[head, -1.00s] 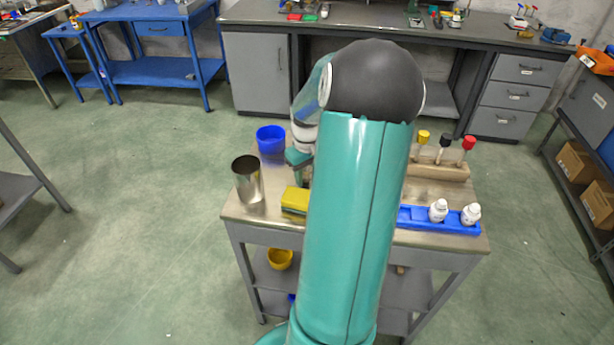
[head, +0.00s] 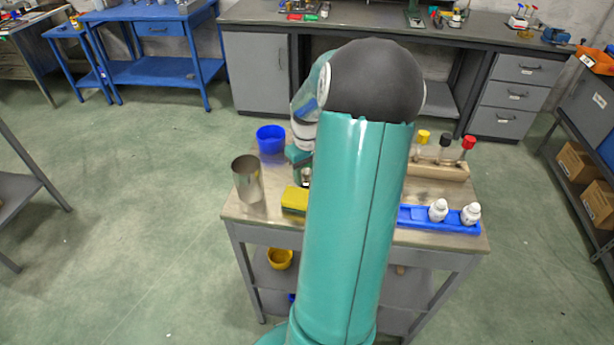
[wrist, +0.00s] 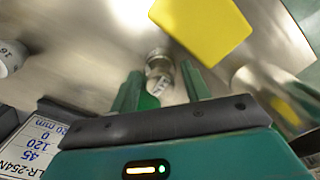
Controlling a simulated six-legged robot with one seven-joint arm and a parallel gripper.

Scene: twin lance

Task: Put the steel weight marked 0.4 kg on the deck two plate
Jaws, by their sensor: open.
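A small shiny steel weight (wrist: 160,72) stands on the cart top in the wrist view. A dark mark shows on it, but I cannot read it. My gripper (wrist: 160,88) is open, with its green fingers either side of the weight's near end; I cannot tell whether they touch it. In the head view my gripper (head: 301,172) is low over the cart top, behind a yellow sponge (head: 294,199), and a bit of the weight (head: 306,177) shows beside it. My arm hides the middle of the cart. I cannot make out a deck two plate.
A steel cup (head: 247,181) and a blue cup (head: 271,140) stand left of my gripper. A blue tray (head: 410,217) with two white bottles and a wooden block (head: 436,172) with coloured-topped pieces are at the right. A yellow bowl (head: 280,258) sits on the lower shelf.

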